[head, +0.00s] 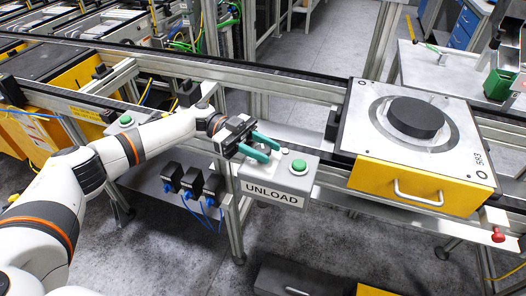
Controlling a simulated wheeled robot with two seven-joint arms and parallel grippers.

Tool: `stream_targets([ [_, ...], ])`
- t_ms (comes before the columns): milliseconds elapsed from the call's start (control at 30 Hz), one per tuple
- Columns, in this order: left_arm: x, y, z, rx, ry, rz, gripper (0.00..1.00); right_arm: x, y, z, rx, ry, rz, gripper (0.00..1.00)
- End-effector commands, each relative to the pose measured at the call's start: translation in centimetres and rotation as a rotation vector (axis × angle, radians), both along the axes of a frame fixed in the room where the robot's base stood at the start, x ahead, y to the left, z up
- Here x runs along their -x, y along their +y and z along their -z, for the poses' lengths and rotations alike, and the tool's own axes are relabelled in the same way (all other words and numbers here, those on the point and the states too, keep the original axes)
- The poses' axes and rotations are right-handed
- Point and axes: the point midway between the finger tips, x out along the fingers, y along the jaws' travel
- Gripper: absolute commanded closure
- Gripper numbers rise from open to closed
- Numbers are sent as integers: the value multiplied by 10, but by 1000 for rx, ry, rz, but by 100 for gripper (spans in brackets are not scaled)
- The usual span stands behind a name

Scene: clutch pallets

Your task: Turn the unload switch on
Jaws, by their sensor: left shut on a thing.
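The grey unload box (308,178) is fixed at the front of the conveyor frame, with a white UNLOAD label (272,192) on its face. A round green button (299,165) sits on the right of its top. My left gripper (266,149) reaches in from the left, and its teal fingers are over the left part of the box top. It is shut on the unload switch there, which the fingers mostly hide, so its turn position cannot be told. My right gripper is not in view.
A pallet (455,150) with a black disc (416,117) and a yellow front (392,184) stands right of the box. Another green-button box (126,120) is at the left. Black connectors (190,180) with blue cables hang below. The conveyor rail (270,82) runs behind.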

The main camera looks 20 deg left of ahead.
Motion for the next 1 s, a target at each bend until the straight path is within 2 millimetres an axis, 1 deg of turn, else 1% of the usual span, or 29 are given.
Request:
stream_targets([
  [400,0,0,-1,2,-2,8,89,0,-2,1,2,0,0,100],
  [433,0,0,-1,2,-2,8,63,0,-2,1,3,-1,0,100],
  [533,0,0,-1,2,-2,8,46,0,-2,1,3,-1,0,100],
  [867,-1,2,0,0,-1,6,45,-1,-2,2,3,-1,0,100],
  [967,-4,11,1,0,-2,4,45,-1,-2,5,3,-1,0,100],
  [1000,-6,17,1,0,-2,4,45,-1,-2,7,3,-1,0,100],
])
